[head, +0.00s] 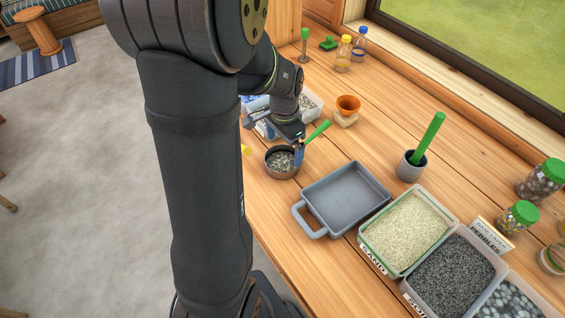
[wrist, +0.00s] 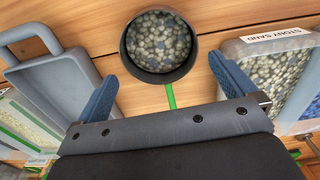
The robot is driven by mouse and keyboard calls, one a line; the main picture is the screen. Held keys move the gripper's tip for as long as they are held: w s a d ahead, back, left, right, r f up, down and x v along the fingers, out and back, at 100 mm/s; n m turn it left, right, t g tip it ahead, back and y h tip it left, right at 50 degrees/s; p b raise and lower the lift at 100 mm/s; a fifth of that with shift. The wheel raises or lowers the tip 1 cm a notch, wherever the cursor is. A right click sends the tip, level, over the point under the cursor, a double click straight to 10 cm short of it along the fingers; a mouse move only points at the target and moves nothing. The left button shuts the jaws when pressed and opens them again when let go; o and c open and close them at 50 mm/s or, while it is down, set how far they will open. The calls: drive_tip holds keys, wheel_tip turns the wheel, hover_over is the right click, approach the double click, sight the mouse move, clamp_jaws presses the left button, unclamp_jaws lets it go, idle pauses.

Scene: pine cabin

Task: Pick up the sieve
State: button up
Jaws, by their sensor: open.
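The sieve (head: 270,163) looks like a round dark metal bowl holding grey stones, with a green handle. It stands on the wooden table, left of the grey tray in the head view. In the wrist view the sieve (wrist: 128,62) is just beyond my fingertips, and its green handle runs back between my fingers. My gripper (head: 292,148) is low over the handle side of the sieve. In the wrist view my gripper (wrist: 165,88) is open, with one blue finger on each side of the handle, both apart from it. The handle's lower part is hidden by the gripper body.
A grey tray (head: 312,221) with a loop handle lies to the right. A stony sand container (wrist: 232,48) is close beside one finger. A sand box (head: 405,232), soil box (head: 450,275), grey cup with a green-handled tool (head: 411,166) and orange funnel (head: 348,104) stand around.

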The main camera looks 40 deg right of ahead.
sight(282, 165)
drive_tip(key=f, duration=0.2)
drive_tip(key=a+f, duration=0.1)
drive_tip(key=f, duration=0.1)
drive_tip(key=shift+f, duration=0.3)
drive_tip(key=shift+d+f, duration=0.1)
drive_tip(key=shift+f, duration=0.45)
drive_tip(key=c, duration=0.7)
drive_tip(key=shift+c, duration=0.2)
drive_tip(key=shift+r, duration=0.1)
